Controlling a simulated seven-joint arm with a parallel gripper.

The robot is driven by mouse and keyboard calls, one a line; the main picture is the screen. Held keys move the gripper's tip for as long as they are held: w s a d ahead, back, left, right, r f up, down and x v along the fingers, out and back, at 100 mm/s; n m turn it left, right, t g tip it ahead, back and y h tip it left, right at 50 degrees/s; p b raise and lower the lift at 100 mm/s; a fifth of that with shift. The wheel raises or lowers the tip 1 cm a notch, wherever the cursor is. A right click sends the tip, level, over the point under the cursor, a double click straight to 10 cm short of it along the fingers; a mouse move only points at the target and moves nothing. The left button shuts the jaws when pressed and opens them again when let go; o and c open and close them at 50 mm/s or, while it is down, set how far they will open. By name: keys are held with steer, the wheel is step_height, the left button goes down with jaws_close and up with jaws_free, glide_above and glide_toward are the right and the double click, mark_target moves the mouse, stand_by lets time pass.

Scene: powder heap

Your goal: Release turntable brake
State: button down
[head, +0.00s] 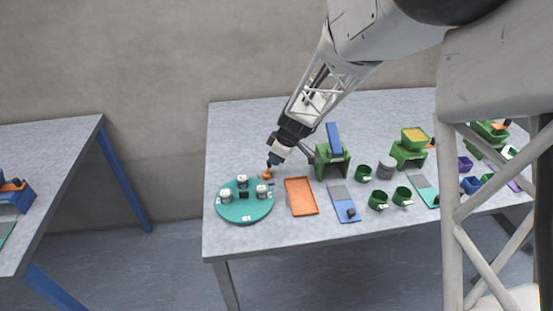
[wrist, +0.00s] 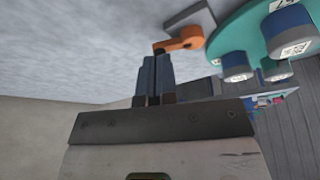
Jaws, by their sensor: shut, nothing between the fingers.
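The round teal turntable (head: 246,213) lies flat at the left end of the grey table, with several small cups on it. Its edge also shows at the upper right of the wrist view (wrist: 232,36). An orange brake lever (head: 267,174) sits at the turntable's back right edge; in the wrist view the lever (wrist: 184,41) is an orange arm by a grey block. My gripper (head: 271,160) is shut and empty, just above and behind the lever. In the wrist view my fingertips (wrist: 157,58) are close to the lever's free end; I cannot tell whether they touch it.
An orange tray (head: 301,197) lies right of the turntable. A green press (head: 330,165) with a blue handle stands behind, and a blue scale (head: 344,204), green cups (head: 378,200) and a green hopper (head: 409,152) are further right. Another table (head: 50,165) stands at left.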

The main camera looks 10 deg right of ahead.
steer(key=shift+w+a+n, duration=0.15)
steer(key=shift+n, duration=0.35)
stand_by(0.4)
steer(key=shift+s+a, duration=0.45)
steer(key=shift+s, duration=0.2)
steer(key=shift+d, duration=0.15)
steer(key=shift+s+d, duration=0.45)
steer(key=shift+d, duration=0.3)
steer(key=shift+s+d, duration=0.45)
steer(key=shift+d, duration=0.4)
steer(key=v, duration=1)
